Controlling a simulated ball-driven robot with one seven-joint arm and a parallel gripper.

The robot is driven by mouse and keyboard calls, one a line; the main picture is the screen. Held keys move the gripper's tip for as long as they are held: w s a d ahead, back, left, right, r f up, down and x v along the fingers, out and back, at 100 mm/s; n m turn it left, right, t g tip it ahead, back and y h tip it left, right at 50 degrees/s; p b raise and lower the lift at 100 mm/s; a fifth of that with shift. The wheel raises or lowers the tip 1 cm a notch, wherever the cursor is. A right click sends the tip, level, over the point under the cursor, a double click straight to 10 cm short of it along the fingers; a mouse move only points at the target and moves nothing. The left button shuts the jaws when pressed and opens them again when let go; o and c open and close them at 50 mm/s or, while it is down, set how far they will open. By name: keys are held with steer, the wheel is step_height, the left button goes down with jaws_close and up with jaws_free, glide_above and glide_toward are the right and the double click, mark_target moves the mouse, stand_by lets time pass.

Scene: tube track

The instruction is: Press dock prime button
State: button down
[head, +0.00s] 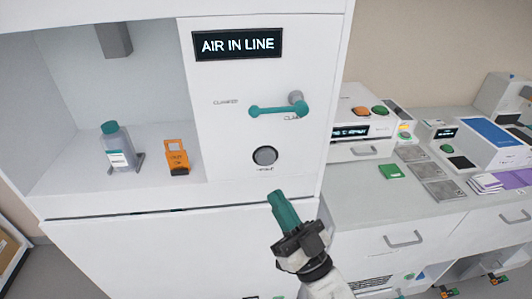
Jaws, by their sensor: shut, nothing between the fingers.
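The white dock panel carries a round grey button (264,156) in a dark ring, with a small label under it that is too blurred to read surely. A black display (237,44) above reads "AIR IN LINE". A teal lever (279,109) lies nearly level between them, its right end on a grey pivot; small clamp lettering is beside it. My gripper (276,194), with teal fingers, is shut and empty. In the picture it is below and slightly right of the button, apart from it. The depth gap to the panel cannot be told.
Left of the panel, an open bay holds a grey bottle with a teal cap (117,148) and an orange item (176,157). To the right, a counter (350,190) bears instruments, grey plates, a green piece (391,171) and purple packs (485,183). The area before the button looks clear.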

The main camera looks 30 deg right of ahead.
steer(key=shift+a+f+n, duration=0.15)
steer(key=shift+n, duration=0.25)
steer(key=b, duration=0.1)
glide_toward(262, 154)
steer(key=shift+w+a+r, duration=0.25)
steer(key=shift+w+r, duration=0.25)
steer(key=shift+r, duration=0.1)
steer(key=shift+w+a+r, duration=0.25)
steer(key=shift+w+r, duration=0.25)
steer(key=shift+r, duration=0.15)
steer(key=shift+w+a+r, duration=0.25)
steer(key=shift+w+r, duration=0.25)
steer(key=shift+r, duration=0.1)
steer(key=shift+w, duration=0.1)
stand_by(0.8)
steer(key=shift+w+d+b, duration=0.1)
steer(key=shift+w+b, duration=0.15)
steer(key=shift+b, duration=0.05)
steer(key=shift+w+d, duration=0.15)
steer(key=shift+w, duration=0.35)
stand_by(0.7)
steer(key=shift+s, duration=0.15)
steer(key=shift+s+a, duration=0.25)
steer(key=shift+s, duration=0.5)
